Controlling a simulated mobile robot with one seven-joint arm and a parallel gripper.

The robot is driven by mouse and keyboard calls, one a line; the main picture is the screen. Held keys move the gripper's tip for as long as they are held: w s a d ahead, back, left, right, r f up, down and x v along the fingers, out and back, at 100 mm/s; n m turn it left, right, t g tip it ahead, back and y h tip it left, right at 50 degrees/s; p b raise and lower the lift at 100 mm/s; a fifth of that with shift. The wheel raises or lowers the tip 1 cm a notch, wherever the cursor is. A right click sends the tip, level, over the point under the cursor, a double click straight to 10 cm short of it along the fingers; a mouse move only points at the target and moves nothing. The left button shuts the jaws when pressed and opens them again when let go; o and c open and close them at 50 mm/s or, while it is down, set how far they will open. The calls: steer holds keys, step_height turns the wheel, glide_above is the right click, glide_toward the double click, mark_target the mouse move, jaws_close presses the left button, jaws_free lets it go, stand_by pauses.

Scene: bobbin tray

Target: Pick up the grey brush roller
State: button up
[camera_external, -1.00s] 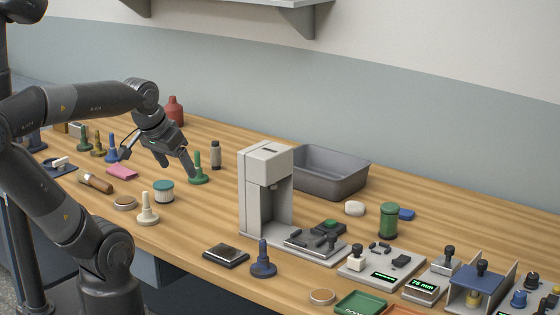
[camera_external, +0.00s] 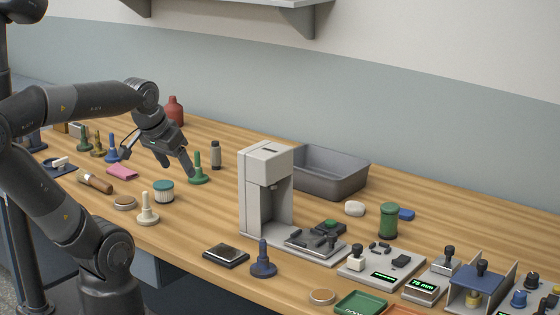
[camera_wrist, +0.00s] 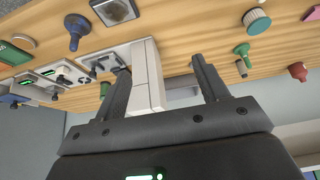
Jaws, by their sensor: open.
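A small upright cylinder (camera_external: 216,156), grey with a dark top, stands behind the green spindle (camera_external: 198,172) in the external view. It may be the grey brush roller, but it is too small to be sure. It also seems to show in the wrist view (camera_wrist: 241,69), beside the green spindle (camera_wrist: 242,51). My gripper (camera_external: 158,165) is open above the bench, left of this cylinder and apart from it. In the wrist view my gripper (camera_wrist: 160,65) has nothing between its fingers, and the cylinder lies beyond the right finger.
A teal-capped ribbed cylinder (camera_external: 163,192) and a cream spindle (camera_external: 147,212) stand in front of my gripper. A red bottle (camera_external: 174,109) stands behind. A beige machine (camera_external: 256,170) and a grey bin (camera_external: 335,180) stand to the right. Bare wood lies between the green spindle and the machine.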

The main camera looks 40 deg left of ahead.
steer(key=shift+c, duration=1.2)
steer(key=w+a+r+n, duration=0.1)
steer(key=w+a+r, duration=0.1)
steer(key=w, duration=0.5)
steer(key=w+a+r, duration=0.2)
steer(key=w+a, duration=0.1)
steer(key=w, duration=0.4)
steer(key=n+g+y, duration=0.1)
steer(key=n, duration=0.1)
glide_above(215, 153)
steer(key=s, duration=0.3)
step_height(215, 153, down, 13)
steer(key=x, duration=0.6)
steer(key=shift+a, duration=0.15)
steer(key=x, duration=0.5)
steer(key=shift+s+f, duration=0.1)
steer(key=c, duration=1.1)
